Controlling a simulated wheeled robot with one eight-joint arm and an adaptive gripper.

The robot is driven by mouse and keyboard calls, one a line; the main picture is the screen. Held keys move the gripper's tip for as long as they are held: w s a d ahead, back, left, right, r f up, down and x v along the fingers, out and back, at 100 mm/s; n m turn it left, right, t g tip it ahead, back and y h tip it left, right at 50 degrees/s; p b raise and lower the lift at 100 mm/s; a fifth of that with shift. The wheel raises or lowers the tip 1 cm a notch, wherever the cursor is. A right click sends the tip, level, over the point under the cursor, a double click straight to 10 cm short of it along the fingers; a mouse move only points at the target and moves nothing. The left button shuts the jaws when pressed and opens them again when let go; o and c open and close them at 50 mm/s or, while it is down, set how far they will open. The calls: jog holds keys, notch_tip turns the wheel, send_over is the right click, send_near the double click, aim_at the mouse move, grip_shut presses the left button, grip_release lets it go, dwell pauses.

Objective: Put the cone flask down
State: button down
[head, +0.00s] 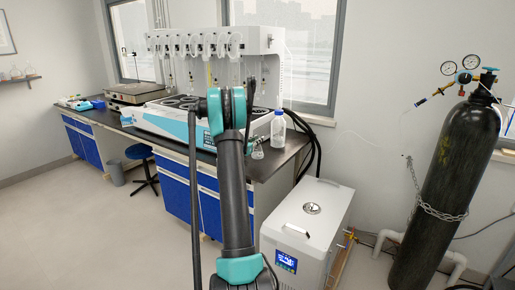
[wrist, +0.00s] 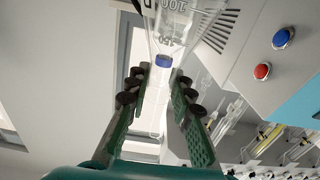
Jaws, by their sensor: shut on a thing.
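The cone flask (wrist: 178,28) is clear glass with printed volume marks. In the wrist view its wide part is at the top and narrows down between the fingers, with a blue patch at the narrow part. My gripper (wrist: 160,82) is shut on this narrow part, one green finger on each side. In the head view the flask (head: 258,153) shows small beside my arm, over the right end of the dark bench (head: 278,162). My arm hides much of the gripper there. I cannot tell whether the flask's base touches the bench.
A bottle with a blue cap (head: 278,130) stands close to the right of the flask. The multi distiller (head: 172,120) is on the left, behind my arm. A white chiller box (head: 310,210) and a black gas cylinder (head: 452,180) stand right of the bench.

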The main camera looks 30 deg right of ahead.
aim_at(257, 146)
jog(key=shift+f, duration=2)
jog(key=shift+f, duration=0.1)
jog(key=c, duration=1.3)
grip_release()
jog(key=shift+a, duration=0.25)
jog(key=s+a+n+g+y, duration=0.1)
jog(key=s+a+n+y, duration=0.15)
jog(key=s+a, duration=0.75)
jog(key=s+a+n+y, duration=0.2)
jog(key=s+a+y, duration=0.35)
jog(key=a, duration=0.85)
jog(key=s+a+f+n+y, duration=0.2)
jog(key=s+a+n+y, duration=0.1)
jog(key=s+a, duration=0.5)
jog(key=s+a+f+n+g+y, duration=0.1)
jog(key=s+a+f+n+y, duration=0.1)
jog(key=s+a, duration=0.6)
jog(key=s+a+f+n+y, duration=0.3)
jog(key=s+a+n, duration=0.1)
jog(key=s+a, duration=0.4)
jog(key=shift+s+a+f+g+y, duration=0.1)
jog(key=shift+s+a+g+y, duration=0.05)
jog(key=shift+a, duration=0.25)
jog(key=shift+s+a+f+g+y, duration=0.1)
jog(key=shift+s+a+g+y, duration=0.05)
jog(key=shift+a, duration=0.25)
